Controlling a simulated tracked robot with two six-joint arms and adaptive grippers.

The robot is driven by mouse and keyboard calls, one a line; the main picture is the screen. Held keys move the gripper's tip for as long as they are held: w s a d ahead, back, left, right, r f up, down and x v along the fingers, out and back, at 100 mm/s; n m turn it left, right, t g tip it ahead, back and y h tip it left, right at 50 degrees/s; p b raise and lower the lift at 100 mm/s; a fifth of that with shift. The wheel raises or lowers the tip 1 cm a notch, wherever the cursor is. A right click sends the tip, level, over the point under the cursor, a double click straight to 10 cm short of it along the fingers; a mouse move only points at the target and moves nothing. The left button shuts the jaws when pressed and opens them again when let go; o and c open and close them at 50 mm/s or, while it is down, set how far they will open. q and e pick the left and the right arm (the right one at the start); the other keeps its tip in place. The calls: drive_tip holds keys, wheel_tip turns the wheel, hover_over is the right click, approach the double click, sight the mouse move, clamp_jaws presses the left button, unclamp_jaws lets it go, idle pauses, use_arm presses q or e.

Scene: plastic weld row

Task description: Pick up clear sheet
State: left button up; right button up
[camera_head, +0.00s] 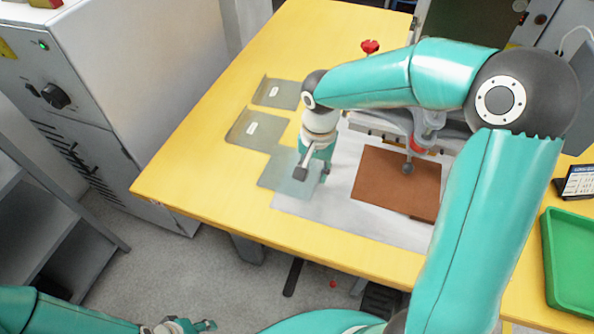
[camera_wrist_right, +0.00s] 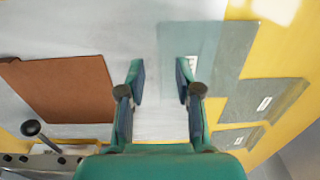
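A clear sheet (camera_head: 276,178) lies flat, partly on the yellow table and partly on a pale mat (camera_head: 293,203). My right gripper (camera_head: 313,166) points down over its right part. In the right wrist view the clear sheet (camera_wrist_right: 205,42) has a white label, partly hidden by one finger. My right gripper (camera_wrist_right: 160,78) is open there, with nothing held between its fingers; the sheet's edge lies near the gap. I cannot tell whether the fingers touch it. My left gripper (camera_head: 188,327) is at the bottom edge of the head view, away from the table; its opening is unclear.
Two more labelled grey sheets (camera_head: 250,138) (camera_head: 284,97) lie farther back on the yellow table (camera_head: 185,155). A brown board (camera_head: 385,185) lies on the mat to the right. A green tray (camera_head: 570,255) stands at the right. The table's front left is clear.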

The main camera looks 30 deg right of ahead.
sight(313, 190)
drive_tip(key=shift+s+f, duration=0.15)
drive_tip(key=shift+f, duration=3.15)
drive_tip(key=shift+a, duration=0.1)
drive_tip(key=shift+c, duration=0.3)
clamp_jaws()
